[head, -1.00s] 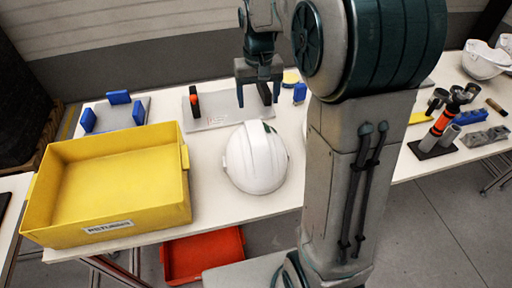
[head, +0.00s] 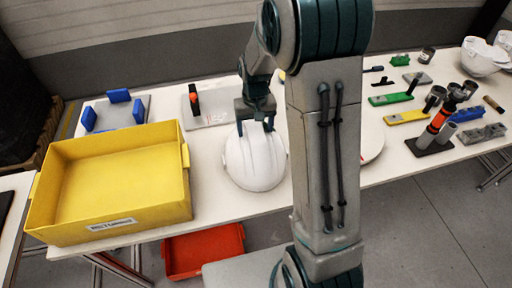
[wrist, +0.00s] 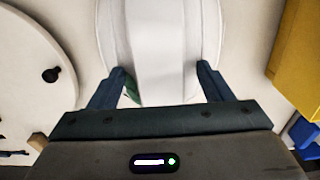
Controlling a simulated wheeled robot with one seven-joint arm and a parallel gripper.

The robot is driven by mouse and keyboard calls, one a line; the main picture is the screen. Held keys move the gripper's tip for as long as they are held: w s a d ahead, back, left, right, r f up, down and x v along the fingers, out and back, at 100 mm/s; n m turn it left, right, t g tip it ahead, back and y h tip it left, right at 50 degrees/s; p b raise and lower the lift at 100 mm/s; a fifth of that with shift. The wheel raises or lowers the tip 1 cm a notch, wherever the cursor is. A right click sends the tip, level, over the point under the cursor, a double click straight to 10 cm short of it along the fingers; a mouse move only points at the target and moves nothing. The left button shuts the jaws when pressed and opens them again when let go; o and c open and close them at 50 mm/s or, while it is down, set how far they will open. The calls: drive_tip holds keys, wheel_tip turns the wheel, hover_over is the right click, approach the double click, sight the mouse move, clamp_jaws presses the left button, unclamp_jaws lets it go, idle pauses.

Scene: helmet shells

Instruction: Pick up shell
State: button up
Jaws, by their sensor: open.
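The white helmet shell (head: 254,160) sits on the white table, dome up, right of the yellow bin. In the wrist view the shell (wrist: 160,50) lies between and beyond my fingers, with a raised band along its middle and a small green patch near the left finger. My gripper (head: 256,128) is at the shell's far edge, pointing down, its fingers apart. In the wrist view my gripper (wrist: 165,80) is open, one finger on each side of the shell's near part. I cannot tell whether the fingers touch it.
The yellow bin (head: 188,200) stands left of the shell, with a red bin (head: 205,252) below the table. A grey plate with a black and orange clamp (head: 193,100) is behind. A round white disc (wrist: 28,75) lies beside the shell. Tools and more shells (head: 482,57) are at right.

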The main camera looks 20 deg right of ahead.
clamp_jaws()
drive_tip(key=shift+r, duration=0.1)
